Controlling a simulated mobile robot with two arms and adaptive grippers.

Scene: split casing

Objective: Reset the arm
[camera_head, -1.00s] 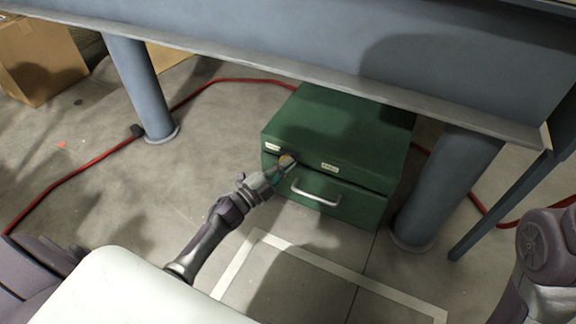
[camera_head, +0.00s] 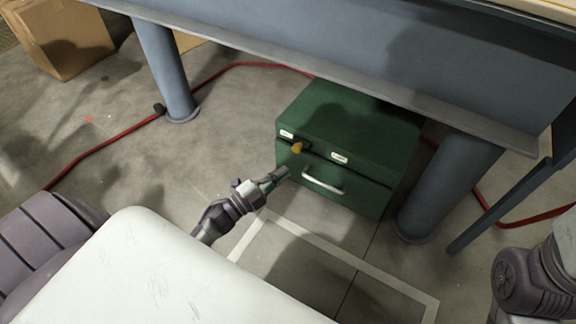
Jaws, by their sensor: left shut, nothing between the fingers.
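My left gripper (camera_head: 282,173) is shut and empty. It is in front of the left part of a green metal casing (camera_head: 330,125) and looks just apart from its front face. The casing stands on the floor under the bench and has a silver handle (camera_head: 322,186) on its lower front. A yellow-orange knob (camera_head: 298,147) sits on the upper left of the front, beside a small white label (camera_head: 286,134). My right arm shows at the lower right edge, but its gripper is out of view.
A blue-grey bench (camera_head: 330,50) overhangs the casing, with thick round legs at left (camera_head: 165,70) and right (camera_head: 447,185). A red hose (camera_head: 100,150) runs along the floor. A cardboard box (camera_head: 62,38) stands at the far left. The floor in front is clear, with white tape lines (camera_head: 350,262).

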